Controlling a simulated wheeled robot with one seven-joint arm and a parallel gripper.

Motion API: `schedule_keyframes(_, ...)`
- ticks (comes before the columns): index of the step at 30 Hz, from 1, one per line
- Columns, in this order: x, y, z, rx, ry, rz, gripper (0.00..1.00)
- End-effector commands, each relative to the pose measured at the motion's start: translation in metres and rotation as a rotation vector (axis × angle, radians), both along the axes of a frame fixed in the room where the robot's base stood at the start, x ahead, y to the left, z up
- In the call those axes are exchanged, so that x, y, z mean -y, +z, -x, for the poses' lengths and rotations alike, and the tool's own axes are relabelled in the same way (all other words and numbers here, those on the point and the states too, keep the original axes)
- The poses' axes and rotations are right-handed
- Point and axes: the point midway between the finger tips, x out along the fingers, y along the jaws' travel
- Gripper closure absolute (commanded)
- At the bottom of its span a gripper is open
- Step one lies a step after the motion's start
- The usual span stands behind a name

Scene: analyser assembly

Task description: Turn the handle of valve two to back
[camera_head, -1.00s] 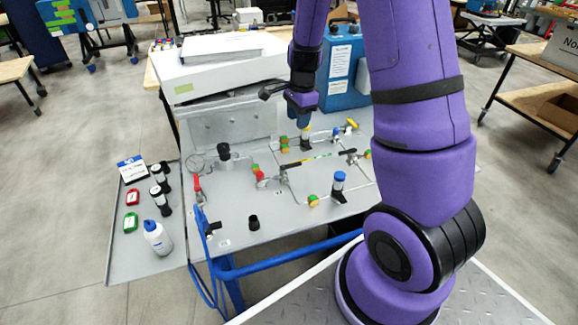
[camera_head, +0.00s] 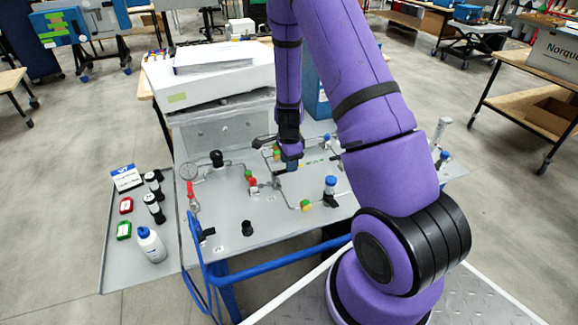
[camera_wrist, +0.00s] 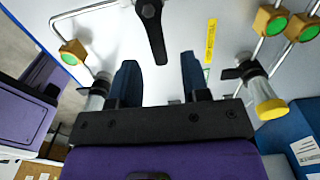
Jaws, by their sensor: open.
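A black valve handle (camera_wrist: 152,32) shows at the top of the wrist view, a long lever on a round hub with a metal pipe beside it. Its narrow end reaches down toward the gap between my fingers; I cannot tell whether they touch it. My gripper (camera_wrist: 159,66) is open, its two dark blue fingers apart with nothing clamped between them. In the head view my gripper (camera_head: 290,162) is low over the valve panel (camera_head: 270,215) and hides the handle beneath it. Which valve is number two cannot be read.
A valve with a yellow cap (camera_wrist: 270,107) stands right of my fingers, and green-and-yellow fittings (camera_wrist: 272,22) lie beyond. A blue-capped valve (camera_head: 330,185), a red handle (camera_head: 190,190) and a black knob (camera_head: 247,228) stand on the panel. A side tray (camera_head: 115,265) holds bottles and small boxes.

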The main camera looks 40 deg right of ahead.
Motion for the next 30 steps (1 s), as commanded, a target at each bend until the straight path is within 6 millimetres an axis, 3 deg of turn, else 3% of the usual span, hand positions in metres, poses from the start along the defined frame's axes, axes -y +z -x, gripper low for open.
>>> schedule_keyframes(6,0.0,-0.017,0.0,-0.001,0.001,0.0,0.57)
schedule_keyframes(16,0.0,-0.018,0.0,0.0,0.001,-0.001,0.57)
schedule_keyframes(21,0.0,-0.018,0.0,0.0,0.001,0.0,0.96)
schedule_keyframes(22,0.0,-0.018,0.0,0.0,0.001,0.0,1.0)
schedule_keyframes(30,0.0,-0.018,-0.001,0.0,0.016,0.0,1.0)
